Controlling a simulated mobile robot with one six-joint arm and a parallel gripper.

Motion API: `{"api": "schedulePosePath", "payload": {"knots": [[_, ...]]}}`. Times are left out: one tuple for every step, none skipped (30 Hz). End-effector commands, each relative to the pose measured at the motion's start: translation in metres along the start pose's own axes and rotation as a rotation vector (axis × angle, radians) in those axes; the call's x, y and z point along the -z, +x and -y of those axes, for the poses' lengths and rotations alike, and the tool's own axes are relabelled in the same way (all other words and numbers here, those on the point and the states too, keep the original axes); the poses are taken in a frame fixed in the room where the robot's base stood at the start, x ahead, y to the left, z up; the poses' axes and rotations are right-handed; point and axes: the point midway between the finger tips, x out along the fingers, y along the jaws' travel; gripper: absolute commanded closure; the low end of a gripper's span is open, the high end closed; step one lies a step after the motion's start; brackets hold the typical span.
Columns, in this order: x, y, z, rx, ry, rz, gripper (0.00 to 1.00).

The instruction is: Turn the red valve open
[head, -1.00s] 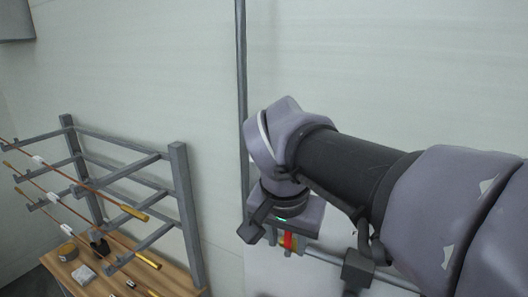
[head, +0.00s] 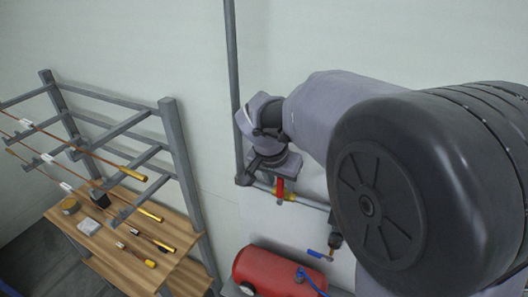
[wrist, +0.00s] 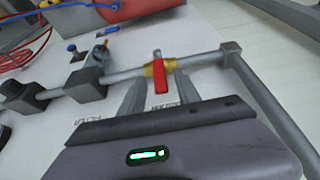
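The red valve handle (wrist: 160,75) sits on a brass valve body (wrist: 153,68) in a grey pipe in the wrist view. My gripper (wrist: 160,82) is open, with one finger to each side of the handle in the picture and a gap on both sides. I cannot tell whether the fingertips reach the handle's depth. In the head view the red handle (head: 280,187) shows just below my wrist, and my fingers are mostly hidden there.
Another valve with a blue handle (head: 316,253) hangs further right on the pipe. A red tank (head: 262,268) stands below. A grey rack (head: 172,150) and wooden bench (head: 130,258) stand left. A vertical pipe (head: 231,90) runs up the wall.

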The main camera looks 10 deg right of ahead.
Motion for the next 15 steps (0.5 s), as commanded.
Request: {"api": "schedulePosePath", "payload": {"knots": [[-0.0005, 0.0048, -0.0003, -0.001, 0.000, 0.002, 0.61], [-0.0004, 0.0067, -0.0002, -0.001, -0.001, 0.001, 0.61], [-0.0002, 0.0085, 0.0000, 0.000, -0.001, 0.001, 0.61], [-0.0001, 0.0094, 0.0001, 0.001, -0.001, 0.000, 0.61], [-0.0001, 0.0099, 0.0001, 0.001, -0.001, 0.000, 0.61], [-0.0001, 0.0103, 0.0002, 0.001, 0.000, 0.000, 0.61], [-0.0001, 0.0103, 0.0002, 0.001, 0.000, 0.000, 0.61], [-0.0001, 0.0103, 0.0002, 0.001, 0.000, 0.000, 0.61], [0.0000, 0.0102, 0.0002, 0.001, 0.000, 0.000, 0.61], [-0.0001, 0.0101, 0.0002, 0.001, 0.000, 0.000, 0.61], [-0.0001, 0.0101, 0.0002, 0.001, 0.000, 0.000, 0.61], [-0.0001, 0.0100, 0.0002, 0.001, 0.000, 0.000, 0.67], [-0.0001, 0.0100, 0.0001, 0.001, 0.000, 0.000, 0.73], [-0.0001, 0.0100, 0.0002, 0.001, 0.000, 0.000, 0.79], [-0.0001, 0.0100, 0.0001, 0.001, 0.000, 0.000, 0.86]]}}
